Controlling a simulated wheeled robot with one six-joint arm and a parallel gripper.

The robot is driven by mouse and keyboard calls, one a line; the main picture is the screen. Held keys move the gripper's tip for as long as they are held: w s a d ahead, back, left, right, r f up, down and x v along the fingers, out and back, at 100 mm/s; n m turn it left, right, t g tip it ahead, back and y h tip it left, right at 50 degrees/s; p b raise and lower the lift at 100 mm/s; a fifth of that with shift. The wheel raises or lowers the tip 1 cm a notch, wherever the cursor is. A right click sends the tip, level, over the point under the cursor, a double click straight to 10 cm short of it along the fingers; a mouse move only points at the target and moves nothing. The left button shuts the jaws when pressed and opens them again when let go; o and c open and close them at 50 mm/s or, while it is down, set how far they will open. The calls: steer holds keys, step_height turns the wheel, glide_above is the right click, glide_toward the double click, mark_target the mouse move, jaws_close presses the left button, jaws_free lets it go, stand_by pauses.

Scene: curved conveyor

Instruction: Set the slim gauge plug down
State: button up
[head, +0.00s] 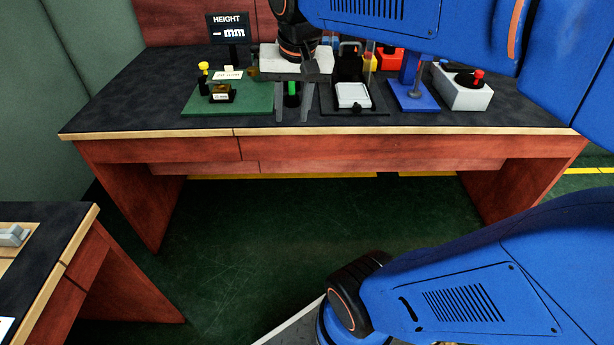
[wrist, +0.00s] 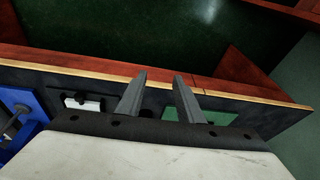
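My gripper (head: 292,118) hangs over the front part of the dark bench, its two grey fingers pointing down and spread apart. A slim green and black upright piece (head: 292,94), possibly the slim gauge plug, shows in the gap between the fingers in the head view. I cannot tell whether it stands behind them or between them; no finger is clearly seen touching it. Its top is hidden by the gripper body.
Left of the gripper is a green mat (head: 255,104) with a small gauge block, beside a HEIGHT display (head: 228,27). Right are a black fixture with a white pad (head: 353,95), a blue stand (head: 414,101) and a grey box with a red knob (head: 463,92). The bench's front strip is clear.

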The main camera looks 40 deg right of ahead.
steer(key=s+a+f+n, duration=0.2)
steer(key=s+f+n, duration=0.1)
steer(key=s+f, duration=0.2)
steer(key=s+a+f+n+t, duration=0.1)
steer(key=s+f+n, duration=0.2)
steer(key=s+f, duration=0.2)
steer(key=shift+s+a+t+y, duration=0.3)
steer(key=shift+s+a+y, duration=0.05)
steer(key=shift+s+y, duration=0.1)
